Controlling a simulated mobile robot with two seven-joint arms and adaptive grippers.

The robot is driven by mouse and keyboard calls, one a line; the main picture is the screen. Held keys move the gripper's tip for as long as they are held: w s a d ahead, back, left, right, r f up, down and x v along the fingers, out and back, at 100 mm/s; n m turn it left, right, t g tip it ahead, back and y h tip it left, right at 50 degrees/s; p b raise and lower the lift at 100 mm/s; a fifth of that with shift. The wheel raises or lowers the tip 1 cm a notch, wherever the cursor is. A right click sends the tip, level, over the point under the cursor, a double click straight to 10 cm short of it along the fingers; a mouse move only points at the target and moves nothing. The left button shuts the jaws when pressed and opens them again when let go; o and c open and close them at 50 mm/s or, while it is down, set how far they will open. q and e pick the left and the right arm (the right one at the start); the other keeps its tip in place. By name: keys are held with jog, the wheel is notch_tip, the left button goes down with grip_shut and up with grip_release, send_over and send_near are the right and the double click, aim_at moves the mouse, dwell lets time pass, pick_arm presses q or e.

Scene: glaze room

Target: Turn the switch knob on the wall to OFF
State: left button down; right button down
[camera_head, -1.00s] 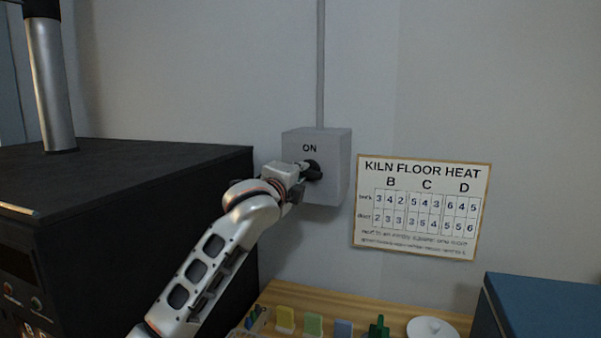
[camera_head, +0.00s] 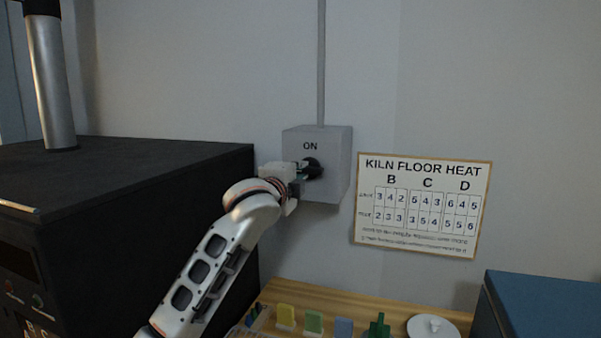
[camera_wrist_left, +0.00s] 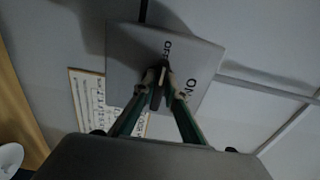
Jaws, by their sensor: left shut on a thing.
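A grey switch box (camera_head: 336,150) is on the wall, with the word ON on its front above a dark knob (camera_head: 316,168). My left gripper (camera_head: 303,172) reaches it from the left and hides part of the knob. In the left wrist view the dark bar of the knob (camera_wrist_left: 156,97) sits between the fingertips of my left gripper (camera_wrist_left: 160,84), which is shut on it. There the box face shows the words OFF and ON, and one end of the bar lies close to OFF. Which end is the pointer I cannot tell. My right gripper is not in view.
A conduit (camera_head: 321,60) runs up from the box. A KILN FLOOR HEAT sign (camera_head: 424,170) hangs to its right. A black kiln-like block (camera_head: 130,170) stands at left, close to my arm. A wooden shelf (camera_head: 300,295) with small coloured items is below, beside a blue box (camera_head: 545,300).

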pick_arm(q)
jog(key=c, duration=2.1)
grip_release()
jog(key=v, duration=1.2)
